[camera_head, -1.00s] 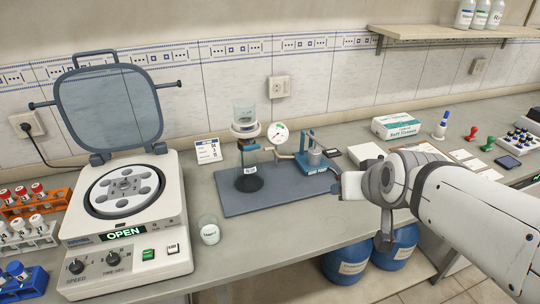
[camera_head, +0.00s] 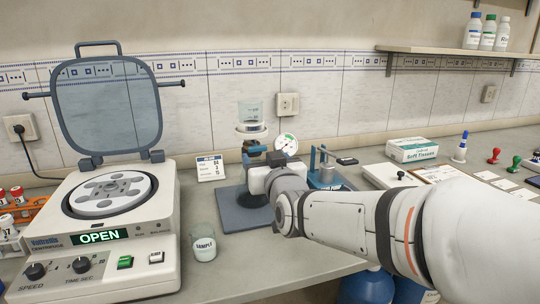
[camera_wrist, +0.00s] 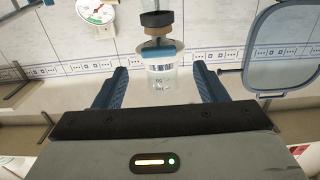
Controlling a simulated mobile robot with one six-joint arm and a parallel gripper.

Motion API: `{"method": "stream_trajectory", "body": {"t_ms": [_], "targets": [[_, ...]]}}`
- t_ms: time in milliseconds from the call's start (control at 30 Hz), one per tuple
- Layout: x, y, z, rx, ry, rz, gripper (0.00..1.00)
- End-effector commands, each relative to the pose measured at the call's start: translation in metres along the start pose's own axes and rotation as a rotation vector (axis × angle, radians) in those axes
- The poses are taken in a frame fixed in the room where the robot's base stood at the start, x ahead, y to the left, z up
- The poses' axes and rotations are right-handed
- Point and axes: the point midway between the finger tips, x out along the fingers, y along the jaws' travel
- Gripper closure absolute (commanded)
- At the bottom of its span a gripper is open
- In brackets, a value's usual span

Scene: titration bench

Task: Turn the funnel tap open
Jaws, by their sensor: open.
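The clear funnel cup (camera_head: 250,112) stands upright on its pale base above the blue-grey mat (camera_head: 243,212). My gripper (camera_head: 262,158) is in front of the glassware just below the cup, and hides much of the flask and the neck. In the wrist view, which looks upside down, my gripper (camera_wrist: 159,88) is open and empty. The funnel cup (camera_wrist: 163,75) shows beyond and between its fingers, with a blue band and a brown and black stopper (camera_wrist: 156,20) above it in the picture.
A round gauge (camera_head: 287,143) and a blue pump (camera_head: 326,175) stand right of the funnel. A centrifuge (camera_head: 100,250) with its lid raised is at the left. A sample beaker (camera_head: 204,248) stands at the front. A small card (camera_head: 210,168) stands left of the mat.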

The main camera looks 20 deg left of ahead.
Motion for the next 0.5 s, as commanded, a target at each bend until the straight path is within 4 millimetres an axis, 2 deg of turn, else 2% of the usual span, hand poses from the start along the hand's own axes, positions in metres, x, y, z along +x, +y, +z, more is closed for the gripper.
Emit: {"method": "stream_trajectory", "body": {"t_ms": [33, 200, 333, 500], "targets": [[0.010, 0.000, 0.001, 0.000, -0.002, 0.001, 0.35], [0.033, 0.001, 0.001, 0.001, -0.002, 0.001, 0.35], [0.043, 0.001, 0.001, 0.001, -0.002, 0.001, 0.35], [0.046, 0.001, 0.000, 0.001, -0.001, 0.001, 0.35]]}}
